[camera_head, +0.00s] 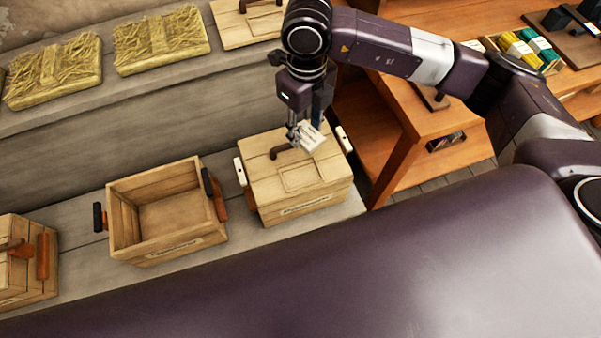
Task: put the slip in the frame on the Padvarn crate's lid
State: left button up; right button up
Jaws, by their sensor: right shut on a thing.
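My right gripper (302,134) comes down from above, shut on a small white slip (312,139). The slip is tilted, above the lid of a closed wooden crate (275,212). The lid (320,165) has a thin rectangular frame (302,176) on its front middle and a dark curved handle (280,153) behind it. The slip looks clear of the frame, behind it and to its right in the picture. The crate's front has a pale label (306,205), too small to read for certain, so I cannot confirm the name Padvarn. My left gripper is out of view.
An open, empty-looking crate (117,222) stands to the left, and another closed crate (30,285) at the far left. Straw bundles (160,38) and a loose lid (235,32) lie on the ledge behind. A wooden table (385,100) stands close on the right.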

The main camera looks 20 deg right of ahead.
jog(key=m, duration=0.2)
jog(key=w+a+r+m, duration=0.1)
jog(key=m, duration=0.1)
jog(key=p, duration=0.3)
send_over(300, 173)
notch_tip(300, 173, down, 14)
jog(key=shift+f, duration=0.25)
notch_tip(300, 173, down, 5)
jog(key=shift+r, duration=0.1)
jog(key=shift+f, duration=0.35)
jog(key=shift+f, duration=0.15)
jog(key=o, duration=1)
jog(key=shift+o, duration=0.2)
